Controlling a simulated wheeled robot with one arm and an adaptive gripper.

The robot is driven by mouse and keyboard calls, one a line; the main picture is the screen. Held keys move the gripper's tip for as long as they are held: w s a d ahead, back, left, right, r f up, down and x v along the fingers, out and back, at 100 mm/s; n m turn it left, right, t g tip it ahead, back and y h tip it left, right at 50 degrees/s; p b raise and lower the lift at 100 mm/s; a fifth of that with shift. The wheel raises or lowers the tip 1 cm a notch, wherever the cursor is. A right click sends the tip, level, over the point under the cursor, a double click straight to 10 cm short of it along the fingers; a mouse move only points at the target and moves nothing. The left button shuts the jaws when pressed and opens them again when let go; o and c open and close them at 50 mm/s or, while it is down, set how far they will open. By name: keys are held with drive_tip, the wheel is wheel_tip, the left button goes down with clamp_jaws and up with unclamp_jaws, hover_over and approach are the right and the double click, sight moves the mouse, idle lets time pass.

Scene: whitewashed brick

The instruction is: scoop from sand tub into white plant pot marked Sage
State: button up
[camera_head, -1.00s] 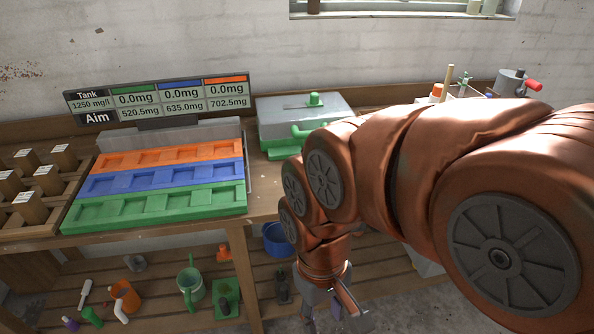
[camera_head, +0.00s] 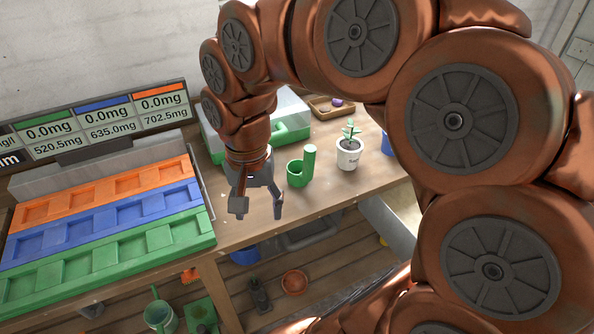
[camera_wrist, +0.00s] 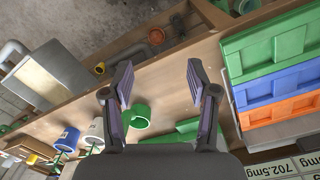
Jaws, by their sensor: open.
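My gripper (camera_head: 259,206) is open and empty above the bench's front edge; it also shows in the wrist view (camera_wrist: 159,82). A green cup with a tall upright handle, likely the scoop (camera_head: 297,175), stands on the bench just right of my gripper, apart from it. It also shows in the wrist view (camera_wrist: 140,113), near the left finger. A white plant pot (camera_head: 348,158) with a small green plant stands further right; its label is too small to read. The white pot also shows in the wrist view (camera_wrist: 94,134). I cannot make out a sand tub.
A blue pot (camera_head: 386,143) stands right of the white pot, partly behind my arm. A grey-and-green box (camera_head: 290,112) and a small wooden tray (camera_head: 322,109) stand behind. Coloured racks (camera_head: 110,215) fill the left. The lower shelf holds a terracotta pot (camera_head: 295,281).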

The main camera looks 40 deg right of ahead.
drive_tip(key=w+d+r+m, duration=0.2)
drive_tip(key=w+d+m, duration=0.1)
drive_tip(key=d+m, duration=0.15)
drive_tip(key=w+d+r+m, duration=0.2)
drive_tip(key=d+m, duration=0.1)
drive_tip(key=d, duration=0.3)
drive_tip(key=m+t+p, duration=0.1)
drive_tip(key=m, duration=0.6)
approach(310, 143)
drive_tip(key=shift+n, duration=0.25)
drive_tip(key=f, duration=0.2)
drive_tip(key=a+f, duration=0.1)
drive_tip(key=f, duration=0.2)
drive_tip(key=shift+s+a+f, duration=0.1)
drive_tip(key=shift+a, duration=0.1)
drive_tip(key=shift+d, duration=0.35)
drive_tip(key=shift+d+f+p, duration=0.1)
drive_tip(key=shift+f+p, duration=0.2)
drive_tip(key=shift+p, duration=0.05)
drive_tip(key=shift+w+d+f+p, duration=0.15)
drive_tip(key=shift+f+p, duration=0.35)
drive_tip(key=shift+f, duration=0.7)
drive_tip(key=shift+w+f+p, duration=0.1)
drive_tip(key=shift+f+p, duration=0.45)
drive_tip(key=shift+f, duration=0.65)
drive_tip(key=shift+w+d+f+p, duration=0.15)
drive_tip(key=shift+f+p, duration=0.35)
drive_tip(key=shift+f, duration=0.7)
clamp_jaws()
